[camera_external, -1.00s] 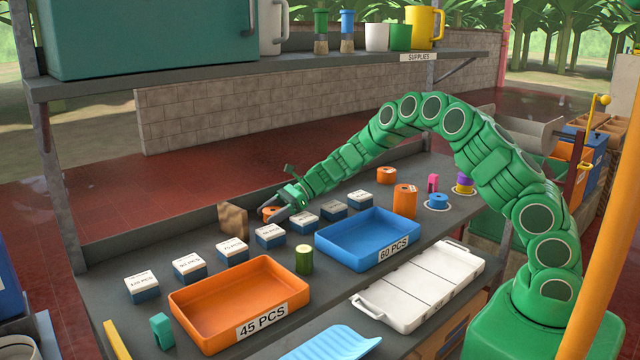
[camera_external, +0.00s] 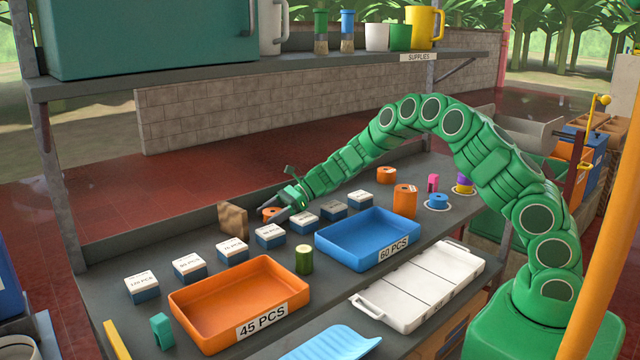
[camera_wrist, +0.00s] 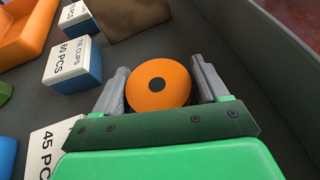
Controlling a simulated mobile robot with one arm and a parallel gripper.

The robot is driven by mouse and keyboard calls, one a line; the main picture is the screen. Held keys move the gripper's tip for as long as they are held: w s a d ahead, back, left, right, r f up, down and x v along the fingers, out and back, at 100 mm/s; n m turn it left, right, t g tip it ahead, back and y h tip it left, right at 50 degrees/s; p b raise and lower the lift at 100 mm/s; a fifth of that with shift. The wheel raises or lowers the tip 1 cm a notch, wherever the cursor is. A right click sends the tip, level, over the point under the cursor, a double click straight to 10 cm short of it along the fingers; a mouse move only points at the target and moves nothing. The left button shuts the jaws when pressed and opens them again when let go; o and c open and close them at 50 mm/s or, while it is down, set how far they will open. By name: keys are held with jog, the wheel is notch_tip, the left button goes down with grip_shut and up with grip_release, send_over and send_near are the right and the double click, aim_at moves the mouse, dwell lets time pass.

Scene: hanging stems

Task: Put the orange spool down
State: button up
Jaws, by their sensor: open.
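The orange spool (camera_wrist: 158,86) stands on the grey bench between the two grey fingers of my gripper (camera_wrist: 160,90) in the wrist view, its round top with a dark centre hole facing the camera. The fingers are open, one on each side of the spool; a narrow gap shows on the right, and I cannot tell whether the left finger touches it. In the external view the spool (camera_external: 269,213) shows partly behind my gripper (camera_external: 279,211), near the back edge of the bench.
Labelled blue-and-white boxes (camera_external: 231,250) stand in a row in front of the spool. A brown bag (camera_external: 232,220) is close on its left. An orange tray (camera_external: 185,306) and a blue tray (camera_external: 340,256) lie nearer.

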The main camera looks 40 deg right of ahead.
jog(key=shift+s+f, duration=0.25)
jog(key=shift+f, duration=0.25)
jog(key=shift+r, duration=0.3)
jog(key=v, duration=1.2)
jog(key=shift+w+r, duration=0.2)
jog(key=shift+r, duration=0.2)
